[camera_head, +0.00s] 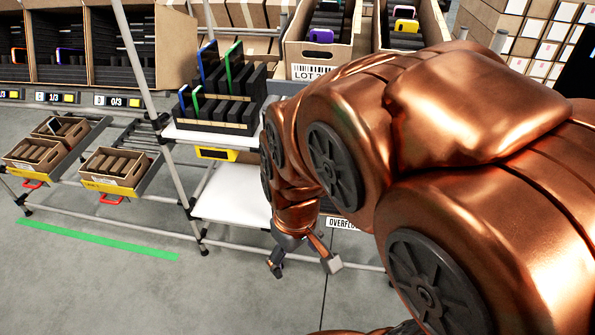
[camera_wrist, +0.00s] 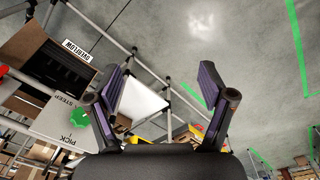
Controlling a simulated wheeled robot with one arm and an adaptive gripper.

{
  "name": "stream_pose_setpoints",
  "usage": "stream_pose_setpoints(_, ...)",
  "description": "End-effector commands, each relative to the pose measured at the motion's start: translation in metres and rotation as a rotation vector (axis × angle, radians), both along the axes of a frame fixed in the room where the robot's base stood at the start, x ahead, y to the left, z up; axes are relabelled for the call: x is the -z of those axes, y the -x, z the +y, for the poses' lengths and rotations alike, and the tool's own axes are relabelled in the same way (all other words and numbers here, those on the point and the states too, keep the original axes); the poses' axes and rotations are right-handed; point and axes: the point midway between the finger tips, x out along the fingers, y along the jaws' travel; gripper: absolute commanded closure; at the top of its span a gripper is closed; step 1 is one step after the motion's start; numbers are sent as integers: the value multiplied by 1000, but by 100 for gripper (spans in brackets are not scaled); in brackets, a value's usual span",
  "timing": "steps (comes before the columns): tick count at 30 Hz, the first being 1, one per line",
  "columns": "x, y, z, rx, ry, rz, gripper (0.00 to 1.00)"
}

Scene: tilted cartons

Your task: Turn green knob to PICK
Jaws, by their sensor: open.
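The green knob (camera_wrist: 79,117) shows in the wrist view, left of my gripper's left finger, on a light panel (camera_wrist: 52,122). The word PICK is printed on one side of the knob and STEEP on the other. I cannot tell which word the knob points to. My gripper (camera_wrist: 163,78) is open and empty, with the knob outside its fingers and apart from them. In the head view my gripper (camera_head: 304,262) hangs low, in front of the rack and over the grey floor. The knob does not show in the head view.
A white shelf (camera_head: 230,195) lies left of my gripper, with a rack of dark upright items (camera_head: 220,105) above it. An OVERFLOW sign (camera_head: 342,223) hangs close behind the gripper. Cartons (camera_head: 115,166) rest on tilted rails at left. The front floor is clear.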

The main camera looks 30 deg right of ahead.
Motion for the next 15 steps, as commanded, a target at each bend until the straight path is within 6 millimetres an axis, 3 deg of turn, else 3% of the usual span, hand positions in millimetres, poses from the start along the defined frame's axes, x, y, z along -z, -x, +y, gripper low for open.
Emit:
stream_pose_setpoints(1,33,-22,-8,-34,27,-36,9)
stream_pose_setpoints(3,56,-53,-21,-91,74,-103,2)
stream_pose_setpoints(9,115,-135,-71,-272,284,-254,0)
stream_pose_setpoints(15,158,-202,-133,-484,594,-338,0)
